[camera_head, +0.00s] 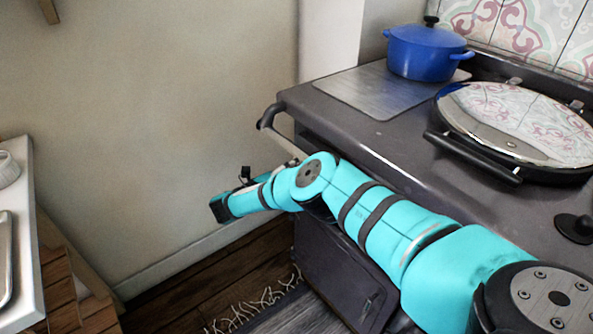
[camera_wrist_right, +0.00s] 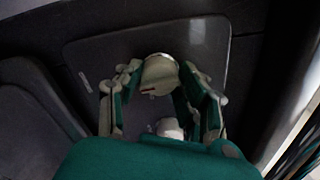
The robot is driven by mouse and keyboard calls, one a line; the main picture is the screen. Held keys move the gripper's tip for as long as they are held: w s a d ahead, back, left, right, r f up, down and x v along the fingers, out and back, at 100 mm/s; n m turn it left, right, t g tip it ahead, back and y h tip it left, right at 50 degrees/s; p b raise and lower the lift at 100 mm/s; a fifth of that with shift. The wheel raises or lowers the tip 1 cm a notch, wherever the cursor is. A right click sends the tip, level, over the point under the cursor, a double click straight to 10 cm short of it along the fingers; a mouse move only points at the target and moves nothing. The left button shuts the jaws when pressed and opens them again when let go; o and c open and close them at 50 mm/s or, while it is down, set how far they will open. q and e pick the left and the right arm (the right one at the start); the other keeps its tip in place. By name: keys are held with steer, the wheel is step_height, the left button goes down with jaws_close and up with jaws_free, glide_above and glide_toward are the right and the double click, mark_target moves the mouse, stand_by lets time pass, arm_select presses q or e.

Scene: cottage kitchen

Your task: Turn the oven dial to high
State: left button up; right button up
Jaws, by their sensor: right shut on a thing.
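The oven dial (camera_wrist_right: 160,70) is a pale round knob on a dark panel (camera_wrist_right: 205,45) of the oven front in the right wrist view. A small dark reddish mark shows near its lower left edge. My right gripper (camera_wrist_right: 161,80) is shut on the dial, with one finger on each side of it. The dial's scale and its high setting cannot be read. In the head view my right arm reaches across the front of the dark range cooker (camera_head: 300,98), and the dial and the gripper's fingertips are hidden there. My left gripper is not in view.
A blue pot (camera_head: 425,52) stands on the cooker's back left. A round shiny lid (camera_head: 520,122) with a dark handle covers the hob at right. A rail (camera_head: 285,140) runs along the cooker's front edge. A white counter (camera_head: 28,240) stands at far left, with open floor between.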

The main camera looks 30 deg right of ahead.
steer(key=shift+m, duration=0.4)
steer(key=o, duration=1.2)
steer(key=shift+c, duration=0.2)
steer(key=s+a, duration=0.1)
steer(key=a, duration=1.1)
steer(key=shift+f, duration=0.1)
